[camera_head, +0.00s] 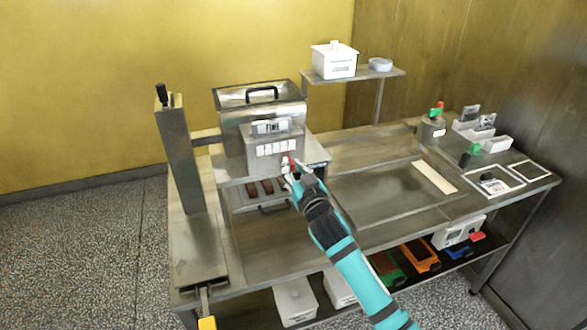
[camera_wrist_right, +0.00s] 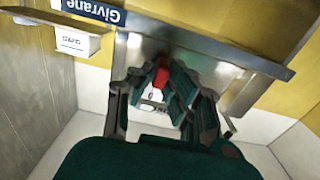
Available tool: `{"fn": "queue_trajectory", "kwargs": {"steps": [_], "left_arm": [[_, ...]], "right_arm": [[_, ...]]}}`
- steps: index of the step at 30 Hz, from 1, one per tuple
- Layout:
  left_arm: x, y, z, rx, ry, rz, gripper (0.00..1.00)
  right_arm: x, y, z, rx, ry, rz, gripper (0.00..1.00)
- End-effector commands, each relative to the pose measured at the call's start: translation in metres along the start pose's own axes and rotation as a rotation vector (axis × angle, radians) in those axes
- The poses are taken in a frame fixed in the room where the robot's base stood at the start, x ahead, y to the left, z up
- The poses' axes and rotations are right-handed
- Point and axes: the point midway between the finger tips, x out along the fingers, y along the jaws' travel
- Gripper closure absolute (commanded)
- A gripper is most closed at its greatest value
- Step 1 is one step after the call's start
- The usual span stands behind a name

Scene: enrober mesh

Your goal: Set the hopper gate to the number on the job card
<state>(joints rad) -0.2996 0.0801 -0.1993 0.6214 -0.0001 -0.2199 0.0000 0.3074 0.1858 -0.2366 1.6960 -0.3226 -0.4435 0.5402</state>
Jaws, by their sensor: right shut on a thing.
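The steel hopper box (camera_head: 262,112) with a black top handle stands on the machine at the back left of the bench. Its front has a row of small white plates (camera_head: 275,148). A thin red lever (camera_head: 291,158) shows at the right end of this row. My right gripper (camera_head: 290,175) reaches it from below right. In the right wrist view the fingers (camera_wrist_right: 160,92) are closed around a red knob (camera_wrist_right: 161,76). A small white card (camera_head: 494,184) lies at the right of the bench; its writing is too small to read. My left gripper is out of view.
A steel column (camera_head: 179,150) stands left of the hopper. Brown bars (camera_head: 265,187) lie below the plates. A shallow tray (camera_head: 385,200) holds a pale strip. A raised shelf (camera_head: 352,75) carries a white box. Coloured bins (camera_head: 420,256) sit under the bench.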

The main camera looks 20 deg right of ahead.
Motion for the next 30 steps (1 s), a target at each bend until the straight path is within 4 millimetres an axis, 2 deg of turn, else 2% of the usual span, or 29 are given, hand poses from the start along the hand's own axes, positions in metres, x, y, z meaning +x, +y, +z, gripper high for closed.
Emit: {"fn": "queue_trajectory", "kwargs": {"steps": [11, 21, 30], "left_arm": [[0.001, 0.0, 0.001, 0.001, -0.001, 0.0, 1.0], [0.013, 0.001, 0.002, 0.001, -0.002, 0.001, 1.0], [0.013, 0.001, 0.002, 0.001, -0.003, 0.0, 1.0]], "right_arm": [[0.0, -0.002, 0.0, 0.001, 0.0, 0.0, 1.0], [0.0, -0.058, 0.002, 0.005, 0.0, -0.001, 1.0], [0.0, -0.066, 0.0, 0.001, 0.0, -0.003, 1.0]]}}
